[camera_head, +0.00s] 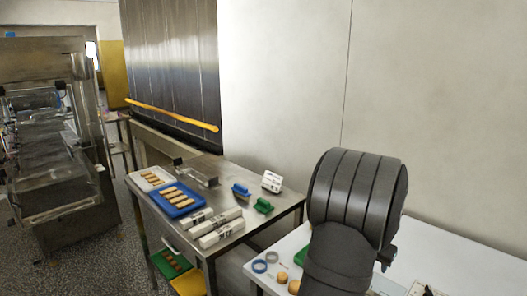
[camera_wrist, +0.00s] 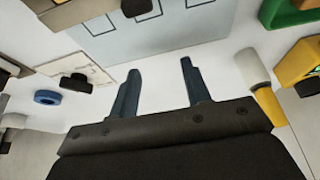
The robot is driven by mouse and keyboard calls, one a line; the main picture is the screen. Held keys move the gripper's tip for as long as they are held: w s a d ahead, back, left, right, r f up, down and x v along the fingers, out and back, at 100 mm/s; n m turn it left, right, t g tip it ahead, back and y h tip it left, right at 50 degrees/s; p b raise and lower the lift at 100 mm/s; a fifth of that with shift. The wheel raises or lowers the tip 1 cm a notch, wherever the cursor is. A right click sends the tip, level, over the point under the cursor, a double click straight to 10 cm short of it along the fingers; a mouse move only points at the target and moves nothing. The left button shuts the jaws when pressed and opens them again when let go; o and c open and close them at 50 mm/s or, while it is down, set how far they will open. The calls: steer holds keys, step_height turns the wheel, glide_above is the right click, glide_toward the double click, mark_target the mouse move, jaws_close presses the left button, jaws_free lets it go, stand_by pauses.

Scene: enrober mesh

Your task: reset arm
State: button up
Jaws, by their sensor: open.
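My gripper (camera_wrist: 160,90) shows in the wrist view with its two dark blue-grey fingers apart. Nothing is between the fingers. Beyond them is a white surface and a pale grey sheet or board (camera_wrist: 150,35) with outlined shapes on it. In the head view my dark grey arm fills the lower right, over the white table (camera_head: 470,262). The gripper itself cannot be made out there.
A steel table (camera_head: 240,178) holds a blue tray (camera_head: 186,208) with several brown bars, white boxes (camera_head: 220,232), and blue and green items. Brown round pieces (camera_head: 282,277) and a blue ring (camera_head: 259,266) lie left of my arm. A yellow-handled tool (camera_wrist: 267,105) is right of my gripper.

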step_height(320, 180, up, 14)
steer(key=s+a+g+y, duration=0.1)
steer(key=s+a, duration=0.1)
steer(key=shift+s+a+f, duration=0.15)
steer(key=shift+s+a, duration=0.05)
steer(key=shift+s, duration=0.05)
